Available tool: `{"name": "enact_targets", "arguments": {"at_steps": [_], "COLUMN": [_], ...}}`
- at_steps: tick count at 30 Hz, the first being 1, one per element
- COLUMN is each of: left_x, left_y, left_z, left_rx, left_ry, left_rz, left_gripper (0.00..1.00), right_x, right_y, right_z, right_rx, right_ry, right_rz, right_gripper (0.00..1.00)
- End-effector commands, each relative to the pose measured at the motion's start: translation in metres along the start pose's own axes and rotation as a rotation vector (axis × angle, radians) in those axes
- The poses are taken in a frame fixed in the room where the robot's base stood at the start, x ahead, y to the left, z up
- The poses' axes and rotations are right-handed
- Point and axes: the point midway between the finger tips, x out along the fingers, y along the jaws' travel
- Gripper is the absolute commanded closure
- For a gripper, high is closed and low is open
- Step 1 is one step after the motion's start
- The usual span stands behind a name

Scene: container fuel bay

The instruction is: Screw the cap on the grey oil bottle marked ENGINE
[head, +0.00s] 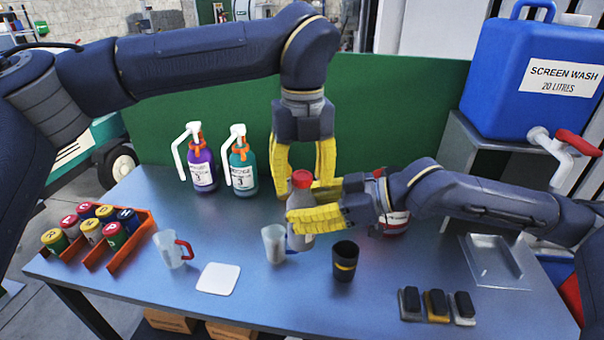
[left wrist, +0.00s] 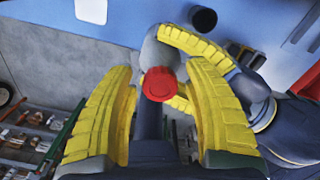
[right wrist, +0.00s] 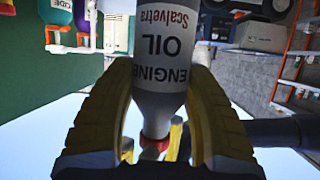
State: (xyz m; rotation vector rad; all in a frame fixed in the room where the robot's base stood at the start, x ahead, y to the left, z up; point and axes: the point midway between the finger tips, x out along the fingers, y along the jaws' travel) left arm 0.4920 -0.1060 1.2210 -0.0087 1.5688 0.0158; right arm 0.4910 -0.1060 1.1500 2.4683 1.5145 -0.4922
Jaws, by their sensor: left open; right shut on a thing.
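The grey oil bottle (head: 301,240) stands upright near the middle of the bench, its ENGINE OIL label facing the right wrist view (right wrist: 168,40). A red cap (head: 301,179) sits at its mouth; it also shows in the left wrist view (left wrist: 160,84). I cannot tell how tightly it is seated. My right gripper (head: 303,207) is shut around the bottle's upper body from the right, hiding part of it. My left gripper (head: 304,186) points down from above, open, with its yellow fingers on either side of the cap and apart from it.
A clear cup (head: 273,243) and a black cup (head: 345,262) stand close to the bottle. A clear jug (head: 170,250), a white pad (head: 218,279) and an orange rack (head: 122,250) are left. Pump bottles (head: 242,165) stand behind. A blue screen wash container (head: 535,75) is right.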

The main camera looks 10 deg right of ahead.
Motion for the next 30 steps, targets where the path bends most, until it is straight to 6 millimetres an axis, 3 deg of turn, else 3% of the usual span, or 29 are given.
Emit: {"name": "enact_targets", "arguments": {"at_steps": [5, 18, 26, 30], "left_x": [-0.0001, -0.0003, -0.0004, -0.0010], "left_y": [0.0001, 0.0000, 0.0001, 0.0003], "left_z": [0.0000, -0.0001, 0.0000, 0.0000], "left_rx": [0.000, 0.000, 0.002, 0.096], "left_ry": [0.000, 0.000, 0.000, -0.001], "left_rz": [0.000, 0.000, 0.000, 0.002], "left_gripper": [0.48, 0.99, 1.00, 1.00], "right_x": [-0.0001, -0.0001, -0.0001, -0.0001], "right_y": [0.0000, 0.0000, 0.0000, 0.0000], "right_z": [-0.0002, -0.0002, -0.0001, -0.0002], "right_rx": [0.000, 0.000, 0.000, 0.000], "right_ry": [0.000, 0.000, 0.000, 0.000], "right_rz": [0.000, 0.000, 0.000, 0.000], "right_gripper": [1.00, 1.00, 1.00, 1.00]}}
